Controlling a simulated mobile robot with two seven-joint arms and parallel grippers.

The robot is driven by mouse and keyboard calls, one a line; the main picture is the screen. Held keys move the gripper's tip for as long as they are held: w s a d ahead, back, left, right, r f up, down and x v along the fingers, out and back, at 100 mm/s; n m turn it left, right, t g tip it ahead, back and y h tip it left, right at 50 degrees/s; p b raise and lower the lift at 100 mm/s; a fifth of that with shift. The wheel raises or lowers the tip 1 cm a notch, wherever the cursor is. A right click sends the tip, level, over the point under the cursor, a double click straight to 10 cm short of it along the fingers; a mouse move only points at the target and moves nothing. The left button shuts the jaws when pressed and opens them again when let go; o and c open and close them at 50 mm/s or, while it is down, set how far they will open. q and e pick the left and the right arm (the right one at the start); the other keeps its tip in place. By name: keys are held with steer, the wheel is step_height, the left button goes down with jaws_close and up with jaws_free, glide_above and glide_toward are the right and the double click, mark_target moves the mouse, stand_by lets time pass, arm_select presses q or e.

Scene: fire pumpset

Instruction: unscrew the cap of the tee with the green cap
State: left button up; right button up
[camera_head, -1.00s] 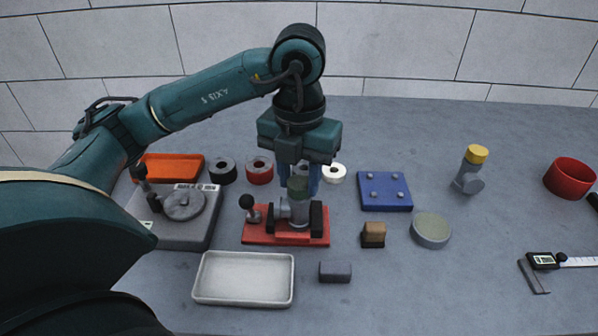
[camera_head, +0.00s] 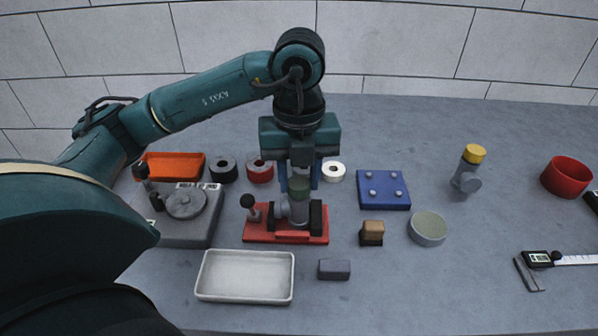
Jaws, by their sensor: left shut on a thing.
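The tee with the green cap (camera_head: 299,188) stands upright in a red clamp fixture (camera_head: 286,237) in the middle of the bench. Its grey body (camera_head: 298,211) sits between the black jaws of the fixture. My left gripper (camera_head: 300,181) points straight down from above and is shut on the green cap, with its blue fingers on either side. The fingers partly hide the cap's sides. A second tee, with a yellow cap (camera_head: 474,154), stands at the right, apart from the gripper. My right gripper is not in view.
An empty white tray (camera_head: 245,297) lies in front of the fixture. A grey device (camera_head: 203,232) and an orange tray (camera_head: 172,160) are at the left. Tape rolls (camera_head: 223,170), a blue plate (camera_head: 383,203), a wooden-topped block (camera_head: 372,228) and a round tin (camera_head: 428,228) stand around.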

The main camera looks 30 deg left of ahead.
arm_select(q)
steer(key=n, duration=0.3)
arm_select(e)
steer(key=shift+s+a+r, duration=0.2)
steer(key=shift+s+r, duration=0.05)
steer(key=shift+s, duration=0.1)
arm_select(q)
steer(key=shift+r+p, duration=0.1)
steer(key=shift+p, duration=0.25)
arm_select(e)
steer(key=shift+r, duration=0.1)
